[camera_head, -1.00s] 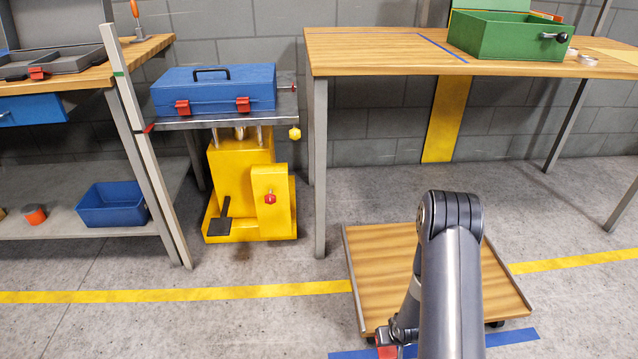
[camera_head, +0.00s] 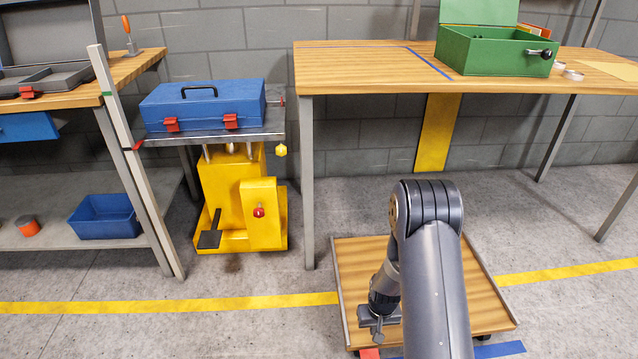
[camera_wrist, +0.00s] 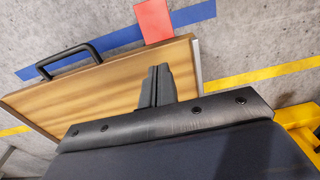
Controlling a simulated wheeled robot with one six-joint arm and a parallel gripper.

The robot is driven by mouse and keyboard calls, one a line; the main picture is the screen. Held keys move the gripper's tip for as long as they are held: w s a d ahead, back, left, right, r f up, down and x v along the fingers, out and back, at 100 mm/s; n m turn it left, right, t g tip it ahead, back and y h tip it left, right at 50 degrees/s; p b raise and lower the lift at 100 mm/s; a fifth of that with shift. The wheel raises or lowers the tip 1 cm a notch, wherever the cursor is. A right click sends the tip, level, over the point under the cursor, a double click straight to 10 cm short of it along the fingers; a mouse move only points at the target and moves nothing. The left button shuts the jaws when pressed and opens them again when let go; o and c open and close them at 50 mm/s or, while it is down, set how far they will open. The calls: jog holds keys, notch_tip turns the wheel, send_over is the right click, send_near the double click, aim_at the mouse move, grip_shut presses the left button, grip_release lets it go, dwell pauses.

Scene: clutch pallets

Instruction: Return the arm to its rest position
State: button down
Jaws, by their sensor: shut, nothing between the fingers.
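My arm shows in the head view, its elbow raised and its dark forearm folded down over a low wooden dolly (camera_head: 355,265). My gripper (camera_head: 378,333) hangs low beside the forearm, over the dolly's near part, partly hidden in the head view. In the wrist view my gripper (camera_wrist: 156,84) has its dark fingers together with nothing between them. The dolly board (camera_wrist: 45,105) lies beyond the fingers there, with a black handle (camera_wrist: 68,58) on one edge.
A yellow lift (camera_head: 228,200) carries a blue case (camera_head: 203,107) on the left. A wooden bench (camera_head: 345,72) holds a green box (camera_head: 495,52). A shelf with a blue bin (camera_head: 105,217) stands far left. Open floor (camera_head: 240,335) lies left of the dolly.

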jog(key=r+p, duration=0.1)
jog(key=r, duration=0.4)
jog(key=shift+s+r, duration=0.2)
